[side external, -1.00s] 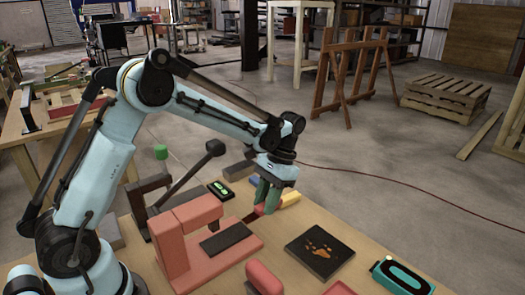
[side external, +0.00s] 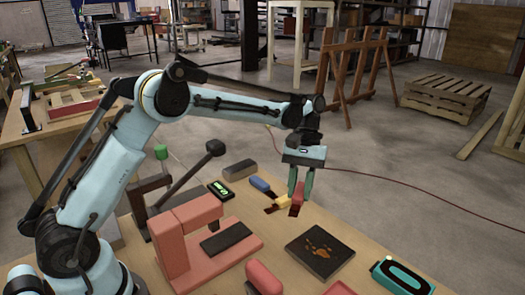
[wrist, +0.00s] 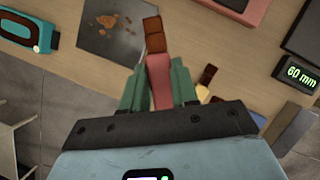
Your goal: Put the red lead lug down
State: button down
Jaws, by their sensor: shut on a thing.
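The red lead lug (side external: 297,199) is between the green fingers of my gripper (side external: 300,191), which is shut on it. In the wrist view the red lug (wrist: 159,82) runs between the fingertips (wrist: 157,76), with its brown end (wrist: 153,35) pointing away from my palm. In the side view it is low over the far part of the table, beside the yellow lug (side external: 284,202). I cannot tell whether it touches the table or the yellow lug. The blue lug (side external: 260,184) lies further left. The fingers hide part of the red lug.
A dark, brown-stained plate (side external: 320,253) lies in front, with a teal device (side external: 401,277) to its right. A pink stand (side external: 178,247) is at the left; a black display (side external: 221,190) is behind it. Table (side external: 272,232) between the stand and plate is bare.

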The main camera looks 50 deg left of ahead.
aim_at(297, 200)
jog(key=s+d+r+n+t+h, duration=0.2)
jog(key=s+d+r+n+t, duration=0.3)
jog(key=d+n, duration=0.45)
jog(key=w+a+f, duration=0.2)
jog(key=a, duration=0.1)
jog(key=w+a+f+n, duration=0.1)
jog(key=w+a+f, duration=0.1)
jog(key=a, duration=0.2)
jog(key=w+a+f+n+g, duration=0.1)
jog(key=w+a+f, duration=0.1)
jog(key=a, duration=0.2)
jog(key=shift+w+f, duration=0.1)
jog(key=shift+f, duration=2.1)
jog(key=shift+f, duration=0.15)
jog(key=c, duration=0.9)
grip_release()
jog(key=shift+o, duration=0.2)
